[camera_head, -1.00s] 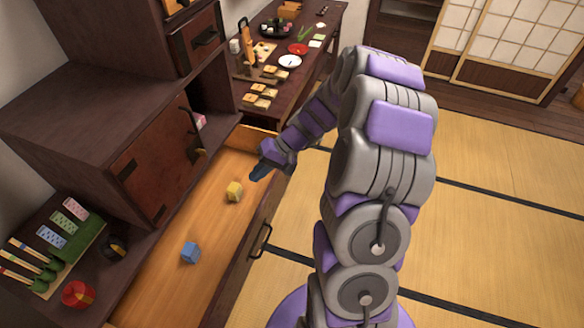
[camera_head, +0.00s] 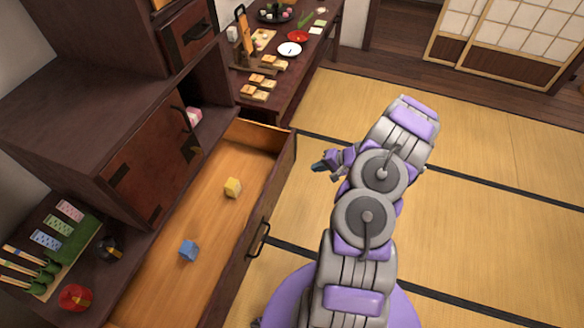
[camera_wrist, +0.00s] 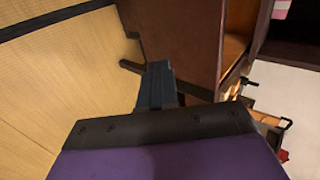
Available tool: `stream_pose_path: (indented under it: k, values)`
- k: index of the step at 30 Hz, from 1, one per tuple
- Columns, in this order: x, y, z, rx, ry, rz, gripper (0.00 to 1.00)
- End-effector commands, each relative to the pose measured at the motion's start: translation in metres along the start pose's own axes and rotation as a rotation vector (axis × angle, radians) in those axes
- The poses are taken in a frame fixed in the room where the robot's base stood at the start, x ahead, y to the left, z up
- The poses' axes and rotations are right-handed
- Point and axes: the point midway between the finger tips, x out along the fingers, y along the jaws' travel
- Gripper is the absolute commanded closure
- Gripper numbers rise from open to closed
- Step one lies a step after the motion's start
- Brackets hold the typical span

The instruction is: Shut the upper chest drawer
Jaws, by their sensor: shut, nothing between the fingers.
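The upper chest drawer (camera_head: 205,225) is pulled far out, showing its bare wooden floor. A yellow block (camera_head: 233,187) and a blue block (camera_head: 188,250) lie inside it. Its dark front panel (camera_head: 285,175) faces the tatami and bears a dark handle (camera_head: 259,239). My gripper (camera_head: 322,167) is shut and empty, on the room side of the front panel, apart from the handle. In the wrist view my gripper (camera_wrist: 157,85) points toward the drawer's dark front (camera_wrist: 182,35), with part of the handle beside it. Whether the fingertips touch the panel I cannot tell.
The dark chest (camera_head: 70,100) stands at left, with a cabinet door (camera_head: 150,160) above the drawer. A red round container (camera_head: 75,297) and a tray of utensils sit at its near end. A low table (camera_head: 300,70) with food stands behind. Tatami (camera_head: 480,200) is clear at right.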

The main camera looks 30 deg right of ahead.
Motion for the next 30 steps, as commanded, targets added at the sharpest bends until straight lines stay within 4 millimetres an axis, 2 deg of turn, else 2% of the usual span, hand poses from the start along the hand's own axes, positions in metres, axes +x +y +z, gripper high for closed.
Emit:
stream_pose_path:
  k: [12,15,21,30]
  values:
    - [0.081,0.004,0.0,0.001,-0.009,-0.002,1.0]
    - [0.096,0.0,-0.001,0.0,-0.007,-0.004,1.0]
    - [0.112,-0.02,0.0,-0.002,-0.005,-0.004,1.0]
    - [0.118,-0.027,-0.001,0.0,-0.004,-0.004,1.0]
